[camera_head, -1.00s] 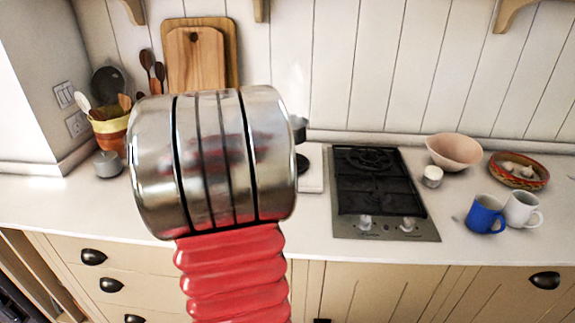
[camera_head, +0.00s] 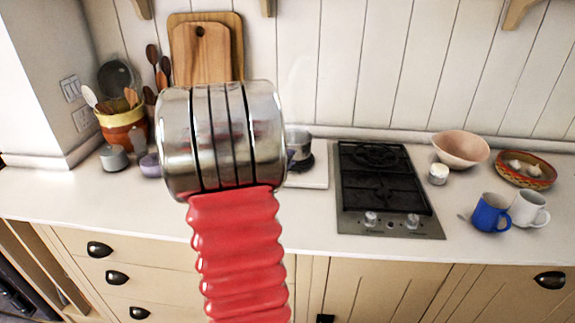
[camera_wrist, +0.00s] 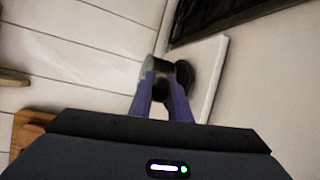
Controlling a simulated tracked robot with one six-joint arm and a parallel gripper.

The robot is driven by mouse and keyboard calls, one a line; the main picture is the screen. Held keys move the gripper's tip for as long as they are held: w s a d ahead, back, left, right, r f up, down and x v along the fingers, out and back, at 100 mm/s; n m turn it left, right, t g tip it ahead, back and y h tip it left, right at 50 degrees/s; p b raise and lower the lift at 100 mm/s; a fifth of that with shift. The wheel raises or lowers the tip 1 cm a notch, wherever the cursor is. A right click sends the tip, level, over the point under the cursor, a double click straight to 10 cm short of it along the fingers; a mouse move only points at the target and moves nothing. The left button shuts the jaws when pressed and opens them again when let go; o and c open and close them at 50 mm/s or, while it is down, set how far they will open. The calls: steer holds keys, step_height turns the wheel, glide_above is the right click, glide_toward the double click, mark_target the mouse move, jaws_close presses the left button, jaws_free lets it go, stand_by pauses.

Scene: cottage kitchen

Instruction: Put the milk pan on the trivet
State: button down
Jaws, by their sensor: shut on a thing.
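The milk pan (camera_head: 297,142) is a small shiny metal pan, partly hidden behind my arm in the head view. It also shows in the wrist view (camera_wrist: 149,70), just beyond my fingertips. My gripper (camera_wrist: 163,88) is shut on the pan's dark handle; the head view hides the gripper behind my arm. A dark round thing, apparently the trivet (camera_head: 304,163), lies at the pan's lower right on a white board. It also shows in the wrist view (camera_wrist: 185,76), right beside the pan. I cannot tell whether the pan touches it.
The white board (camera_head: 318,178) lies left of the black hob (camera_head: 385,190). A pink bowl (camera_head: 460,149), white pot (camera_head: 438,174), patterned dish (camera_head: 524,170), blue mug (camera_head: 490,213) and white mug (camera_head: 528,209) stand right. Wooden boards (camera_head: 202,55) and a utensil crock (camera_head: 120,127) are left.

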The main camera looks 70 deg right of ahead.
steer(key=shift+f, duration=1.15)
steer(key=c, duration=1.7)
jaws_free()
steer(key=shift+o, duration=0.2)
steer(key=v, duration=1.2)
